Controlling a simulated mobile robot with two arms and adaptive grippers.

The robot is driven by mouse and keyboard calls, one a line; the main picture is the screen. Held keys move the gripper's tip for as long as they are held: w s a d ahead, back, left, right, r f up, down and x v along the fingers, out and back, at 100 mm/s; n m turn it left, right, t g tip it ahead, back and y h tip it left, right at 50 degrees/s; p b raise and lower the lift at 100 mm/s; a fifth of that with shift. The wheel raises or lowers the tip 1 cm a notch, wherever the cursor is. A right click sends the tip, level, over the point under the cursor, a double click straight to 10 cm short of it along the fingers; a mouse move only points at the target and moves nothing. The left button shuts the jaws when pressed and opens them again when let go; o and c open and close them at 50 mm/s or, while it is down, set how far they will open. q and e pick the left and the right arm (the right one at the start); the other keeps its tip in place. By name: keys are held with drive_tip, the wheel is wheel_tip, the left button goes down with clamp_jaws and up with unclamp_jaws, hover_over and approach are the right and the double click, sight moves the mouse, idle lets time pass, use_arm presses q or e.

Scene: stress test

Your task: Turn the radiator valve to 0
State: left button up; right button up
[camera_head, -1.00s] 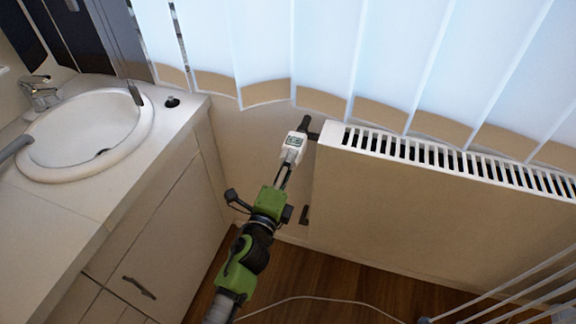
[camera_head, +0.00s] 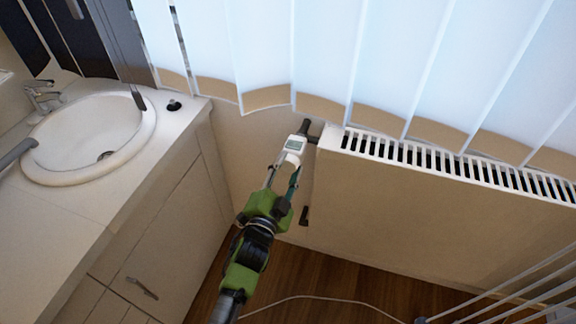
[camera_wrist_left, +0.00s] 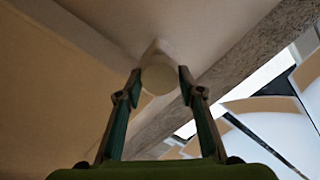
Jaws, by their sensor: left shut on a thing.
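The white radiator valve (camera_head: 293,148) with its small display sits on a dark fitting at the radiator's upper left corner. My left gripper (camera_head: 283,172) reaches up to it from below, with one finger on each side of its lower end. In the left wrist view the valve's round white end (camera_wrist_left: 159,79) lies between the two fingertips, and my left gripper (camera_wrist_left: 158,84) is shut on it. The number on the display is too small to read. My right gripper is not in view.
The white radiator (camera_head: 430,215) stands right of the valve, under hanging blinds (camera_head: 400,60). A counter with a round sink (camera_head: 85,140) is on the left. A cable (camera_head: 320,298) lies on the wooden floor. White rods (camera_head: 510,285) show at the lower right.

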use_arm(q)
drive_tip(key=shift+a+f+n+p, duration=0.1)
drive_tip(key=shift+n+p, duration=0.4)
drive_tip(key=shift+n, duration=1.1)
drive_tip(key=o, duration=1.1)
drive_tip(key=v, duration=1.2)
